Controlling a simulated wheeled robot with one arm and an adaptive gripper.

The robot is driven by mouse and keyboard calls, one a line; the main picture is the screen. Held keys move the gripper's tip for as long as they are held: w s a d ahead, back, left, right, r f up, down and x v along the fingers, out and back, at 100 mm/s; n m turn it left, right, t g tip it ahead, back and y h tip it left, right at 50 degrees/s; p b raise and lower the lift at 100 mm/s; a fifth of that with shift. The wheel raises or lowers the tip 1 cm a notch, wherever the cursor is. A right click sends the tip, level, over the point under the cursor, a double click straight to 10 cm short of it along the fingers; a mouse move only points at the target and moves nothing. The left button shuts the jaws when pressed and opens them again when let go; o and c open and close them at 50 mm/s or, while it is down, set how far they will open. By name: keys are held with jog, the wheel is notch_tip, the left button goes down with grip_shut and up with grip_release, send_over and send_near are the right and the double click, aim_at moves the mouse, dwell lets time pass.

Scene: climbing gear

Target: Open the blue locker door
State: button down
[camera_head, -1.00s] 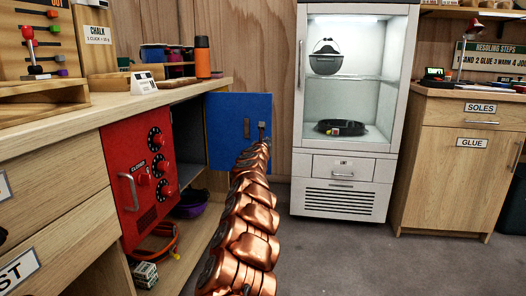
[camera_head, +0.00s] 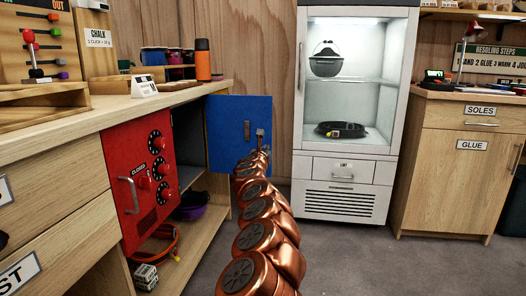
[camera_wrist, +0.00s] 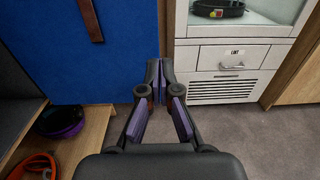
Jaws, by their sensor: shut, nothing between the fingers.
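The blue locker door (camera_head: 238,124) stands swung open at the right end of the counter, showing the locker's dark interior (camera_head: 188,141). Its dark handle (camera_head: 247,129) shows on the blue face, and in the wrist view the handle (camera_wrist: 90,18) is at the top of the door (camera_wrist: 50,55). My gripper (camera_wrist: 160,62) is shut and empty, with its fingertips together. In the head view my copper arm reaches up to the door's right edge.
A red panel with dials (camera_head: 146,177) is left of the locker. A glass-fronted cabinet (camera_head: 343,180) stands right of the door. Grey floor (camera_head: 345,260) is clear in front.

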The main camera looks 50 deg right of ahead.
jog(key=v, duration=0.3)
jog(key=shift+a+r, duration=0.3)
jog(key=shift+r, duration=0.05)
dwell(0.4)
